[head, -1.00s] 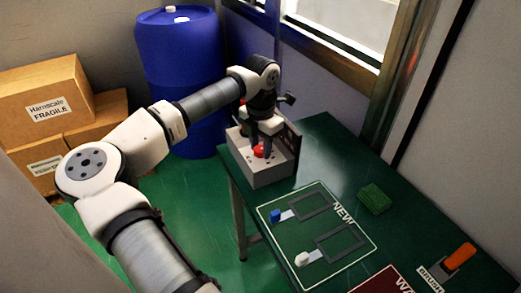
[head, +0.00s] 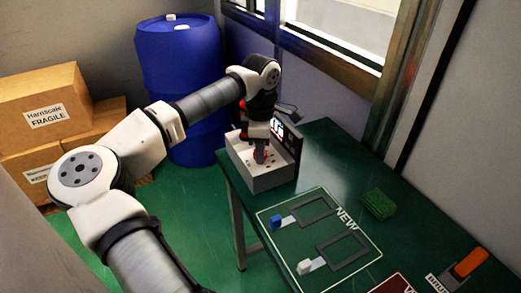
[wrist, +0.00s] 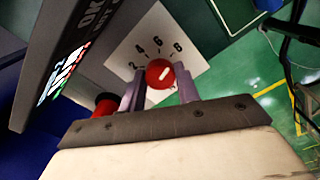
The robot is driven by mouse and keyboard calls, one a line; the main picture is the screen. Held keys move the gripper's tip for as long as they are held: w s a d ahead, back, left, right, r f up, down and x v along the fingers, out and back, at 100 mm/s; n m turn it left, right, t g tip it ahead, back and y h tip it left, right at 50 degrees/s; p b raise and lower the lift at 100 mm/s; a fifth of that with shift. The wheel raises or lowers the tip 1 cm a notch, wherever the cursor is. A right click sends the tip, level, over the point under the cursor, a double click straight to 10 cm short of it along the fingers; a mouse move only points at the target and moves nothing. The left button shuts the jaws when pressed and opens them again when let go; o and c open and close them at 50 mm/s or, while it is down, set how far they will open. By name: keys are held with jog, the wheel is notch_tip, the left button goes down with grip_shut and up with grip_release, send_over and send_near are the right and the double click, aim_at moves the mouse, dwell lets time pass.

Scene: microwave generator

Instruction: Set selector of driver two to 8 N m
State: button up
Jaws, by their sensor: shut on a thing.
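My gripper (wrist: 160,84) is shut on a red selector knob (wrist: 160,73), one finger on each side, in the wrist view. The knob has a white pointer line aimed to the upper right, roughly toward the rightmost numeral. A second red knob (wrist: 106,104) shows at the left, partly hidden by a finger. In the head view my gripper (head: 261,154) reaches down into the pale grey box (head: 262,182); the knob is mostly hidden there.
The green table (head: 327,150) holds a sign marked NEW (head: 335,240), a green sponge (head: 379,204) and an orange-handled switch (head: 471,263). A blue barrel (head: 181,80) and cardboard boxes (head: 45,110) stand behind.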

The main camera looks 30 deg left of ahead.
jog(key=shift+m, duration=0.7)
jog(key=o, duration=1)
notch_tip(320, 180, up, 14)
jog(key=shift+f+b, duration=0.1)
jog(key=shift+b, duration=0.55)
